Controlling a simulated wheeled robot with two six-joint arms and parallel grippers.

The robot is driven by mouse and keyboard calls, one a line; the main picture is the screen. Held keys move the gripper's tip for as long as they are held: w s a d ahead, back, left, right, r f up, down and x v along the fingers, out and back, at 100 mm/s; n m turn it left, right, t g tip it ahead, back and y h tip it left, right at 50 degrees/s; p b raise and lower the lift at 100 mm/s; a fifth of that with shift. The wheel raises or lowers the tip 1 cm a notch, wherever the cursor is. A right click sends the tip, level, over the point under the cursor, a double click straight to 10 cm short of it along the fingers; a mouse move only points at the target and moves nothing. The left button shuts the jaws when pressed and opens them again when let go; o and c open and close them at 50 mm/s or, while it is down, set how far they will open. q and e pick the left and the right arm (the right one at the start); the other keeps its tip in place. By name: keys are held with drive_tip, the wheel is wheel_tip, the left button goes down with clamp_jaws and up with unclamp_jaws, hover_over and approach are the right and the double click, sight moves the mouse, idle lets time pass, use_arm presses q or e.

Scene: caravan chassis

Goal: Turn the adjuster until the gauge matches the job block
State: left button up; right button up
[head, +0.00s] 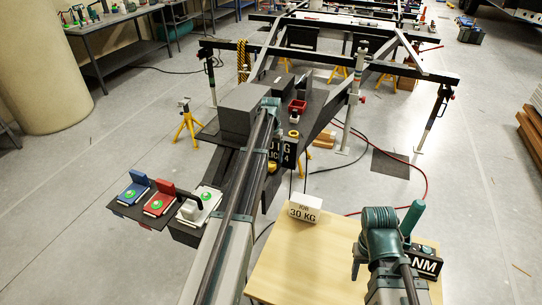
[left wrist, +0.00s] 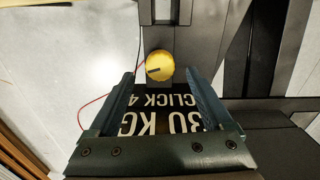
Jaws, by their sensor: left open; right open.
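The gauge (head: 283,152) is a black plate whose white text reads 30 KG, CLICK 4 in the left wrist view (left wrist: 160,113). The yellow round adjuster (left wrist: 159,67) has a dark pointer mark; it also shows, partly hidden, below the gauge in the head view (head: 271,167). My left gripper (left wrist: 160,76) is open, with a finger on either side of the gauge and the adjuster between its tips; contact cannot be told. The white job block (head: 304,212) reads JOB 30 KG on the wooden table. My right gripper (head: 384,236) is open over the table's right part.
A black NM sign (head: 425,264) stands at the right edge of the wooden table (head: 310,260). Blue, red and white devices sit on a dark shelf (head: 150,222) at left. A grey box (head: 242,112) and red tray (head: 297,106) lie on the chassis. A red hose crosses the floor.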

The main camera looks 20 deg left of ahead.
sight(271, 164)
use_arm(q)
wheel_tip(271, 164, up, 10)
drive_tip(key=p, duration=0.9)
drive_tip(key=shift+r, duration=0.25)
drive_tip(key=s+d+m, duration=0.2)
drive_tip(key=s+d, duration=1.2)
drive_tip(key=d, duration=0.5)
drive_tip(key=s+d+m, duration=0.1)
drive_tip(key=s+d, duration=0.5)
drive_tip(key=s, duration=0.4)
drive_tip(key=s+d+m+y, duration=0.1)
drive_tip(key=s+d+m, duration=0.1)
drive_tip(key=s+d, duration=0.4)
drive_tip(key=s, duration=0.4)
drive_tip(key=shift+s+f+b, duration=0.15)
drive_tip(key=shift+f+b, duration=0.15)
drive_tip(key=shift+f, duration=0.1)
